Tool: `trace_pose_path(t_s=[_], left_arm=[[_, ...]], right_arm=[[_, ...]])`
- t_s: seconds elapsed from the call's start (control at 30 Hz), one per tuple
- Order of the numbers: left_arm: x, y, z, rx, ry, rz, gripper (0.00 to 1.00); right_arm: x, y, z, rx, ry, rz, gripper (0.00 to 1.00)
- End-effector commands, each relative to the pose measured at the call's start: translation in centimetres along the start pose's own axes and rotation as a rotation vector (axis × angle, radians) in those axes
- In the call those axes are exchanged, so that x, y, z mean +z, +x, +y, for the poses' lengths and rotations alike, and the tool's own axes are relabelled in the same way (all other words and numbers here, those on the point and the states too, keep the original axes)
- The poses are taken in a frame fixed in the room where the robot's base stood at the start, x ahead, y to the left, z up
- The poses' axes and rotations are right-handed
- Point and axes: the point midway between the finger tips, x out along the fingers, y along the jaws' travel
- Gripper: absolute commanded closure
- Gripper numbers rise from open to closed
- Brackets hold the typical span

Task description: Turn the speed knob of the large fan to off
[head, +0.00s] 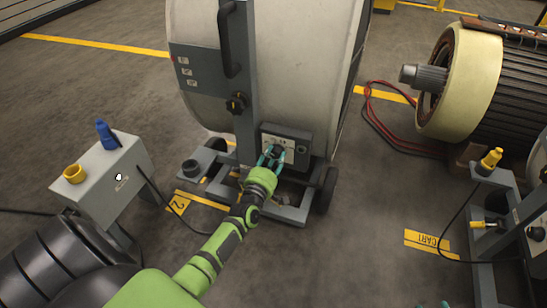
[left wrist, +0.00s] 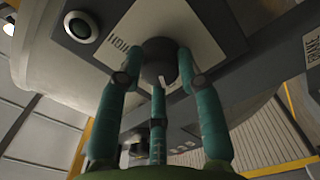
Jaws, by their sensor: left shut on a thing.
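The large fan (head: 285,70) is a pale drum on a grey wheeled frame. A grey control box (head: 301,136) with a light face plate sits low on its front. The dark round speed knob (left wrist: 158,57) is on that plate, with a white pointer line toward the bottom of the left wrist view. The label HIGH (left wrist: 123,43) shows beside it; other speed marks are hidden or unreadable. My left gripper (head: 271,157) is shut on the knob, its teal fingers (left wrist: 160,85) around it. Only small teal tips of my right gripper (head: 432,305) show at the bottom edge.
A grey box (head: 112,180) with blue and yellow parts stands left. A large motor (head: 470,80) with red cables (head: 378,120) lies right. A cart with yellow connectors (head: 490,160) is at the right edge. The floor between is mostly clear.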

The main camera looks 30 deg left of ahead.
Motion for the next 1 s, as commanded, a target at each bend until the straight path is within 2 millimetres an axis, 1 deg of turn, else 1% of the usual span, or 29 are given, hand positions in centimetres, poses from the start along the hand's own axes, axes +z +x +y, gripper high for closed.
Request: trace_pose_path(t_s=[0.33, 0.37, 0.4, 0.43, 0.77, 0.87, 0.97, 1.0], left_arm=[[0.2, 0.0, 0.0, -0.002, -0.009, -0.003, 0.96], [0.2, 0.0, 0.0, -0.002, -0.009, -0.003, 0.6], [0.2, 0.0, 0.0, -0.002, -0.009, -0.003, 0.44], [0.2, 0.0, 0.0, -0.002, -0.008, -0.003, 0.4], [0.1, -0.1, 0.0, -0.001, -0.006, -0.001, 0.4], [0.1, -0.8, 0.0, -0.001, -0.006, -0.002, 0.4], [0.2, -2.3, -0.1, -0.003, -0.007, -0.003, 0.4], [0.1, -3.1, -0.1, -0.003, -0.006, -0.002, 0.4]], right_arm=[[0.0, 0.0, 0.0, 0.0, 0.0, 0.001, 0.6], [0.0, 0.0, 0.0, 0.0, 0.0, 0.001, 0.6], [0.0, 0.0, 0.0, 0.0, 0.0, 0.001, 0.6], [0.0, 0.0, 0.0, 0.0, 0.0, 0.002, 0.6], [-0.3, 0.0, -0.1, -0.002, -0.001, 0.009, 0.6], [-0.3, 0.0, -0.1, -0.002, -0.001, 0.008, 0.6], [-0.2, 0.0, -0.1, -0.001, -0.001, 0.007, 0.6], [-0.2, 0.0, -0.1, -0.001, -0.001, 0.006, 0.6]])
